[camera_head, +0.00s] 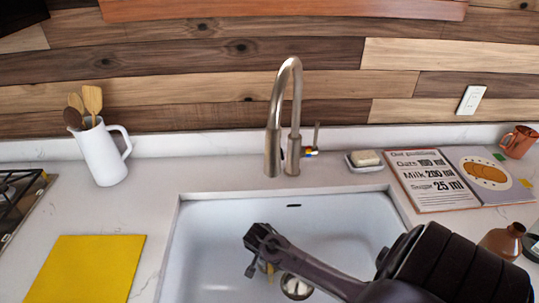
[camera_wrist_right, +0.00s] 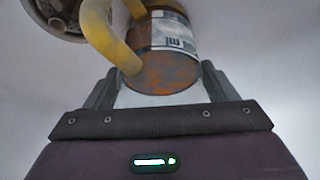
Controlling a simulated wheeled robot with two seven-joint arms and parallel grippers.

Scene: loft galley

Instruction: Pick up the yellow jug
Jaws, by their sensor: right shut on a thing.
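The yellow jug (camera_wrist_right: 160,68) shows in the right wrist view between the two fingers of my right gripper (camera_wrist_right: 158,88). It has a yellow handle on its left, a pale printed label and a worn brownish end facing the camera. My right gripper (camera_head: 252,268) is shut on it, low over the sink basin. In the head view, my gripper hides most of the jug; only a small yellowish bit shows beneath. Whether the jug touches the basin floor cannot be told. My left gripper is in neither view.
The white sink (camera_head: 345,230) has a metal drain (camera_head: 296,287) near the gripper and a tall faucet (camera_head: 273,150) behind. A white utensil pitcher (camera_head: 103,157) and yellow mat (camera_head: 85,270) are left. A soap dish (camera_head: 364,168), open book (camera_head: 430,195) and brown bottle (camera_head: 500,242) are right.

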